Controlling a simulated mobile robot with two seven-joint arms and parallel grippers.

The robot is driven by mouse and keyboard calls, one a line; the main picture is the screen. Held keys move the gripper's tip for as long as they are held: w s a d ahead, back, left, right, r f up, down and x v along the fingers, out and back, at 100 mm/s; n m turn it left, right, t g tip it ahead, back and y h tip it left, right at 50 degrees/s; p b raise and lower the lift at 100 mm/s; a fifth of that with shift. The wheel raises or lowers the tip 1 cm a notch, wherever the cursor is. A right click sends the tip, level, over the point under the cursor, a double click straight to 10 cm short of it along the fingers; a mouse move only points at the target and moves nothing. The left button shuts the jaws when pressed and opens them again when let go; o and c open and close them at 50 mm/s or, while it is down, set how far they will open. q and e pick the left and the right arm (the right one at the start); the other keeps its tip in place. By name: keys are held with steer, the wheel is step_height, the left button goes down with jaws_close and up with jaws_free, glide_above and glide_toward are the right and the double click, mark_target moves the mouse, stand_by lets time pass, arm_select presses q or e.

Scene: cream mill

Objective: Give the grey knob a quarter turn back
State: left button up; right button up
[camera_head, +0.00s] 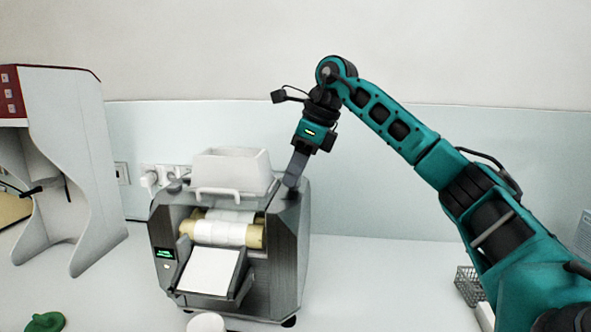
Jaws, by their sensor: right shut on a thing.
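The cream mill (285,265) is a dark grey machine on the counter, with pale rollers (228,232) and a green-lit display. My right gripper (292,182) points down at the top right corner of the mill, its fingers shut on a grey knob (289,193). The fingers hide most of that knob, so its turn angle cannot be read. Another grey knob (175,186) sits at the top left corner of the mill, free of any gripper. My left gripper is not in view.
A white hopper (231,171) stands on the mill, close left of my right gripper. A white machine (75,160) stands at left. A green object (45,321) and a white round container (206,322) are in front. A wire basket (468,285) is at right. Counter between mill and basket is clear.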

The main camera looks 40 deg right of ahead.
steer(key=n+g+y, duration=0.1)
steer(key=n, duration=0.2)
steer(key=shift+w+n, duration=0.1)
steer(key=shift+n, duration=0.2)
steer(key=shift+d+n+g+y, duration=0.1)
steer(key=shift+n+g+y, duration=0.4)
steer(key=shift+n, duration=1.2)
steer(key=shift+h, duration=0.3)
steer(key=o, duration=1)
steer(key=shift+o, duration=0.2)
steer(key=shift+r, duration=0.1)
steer(key=v, duration=1.2)
steer(key=shift+w+d+r, duration=0.15)
steer(key=shift+r, duration=0.2)
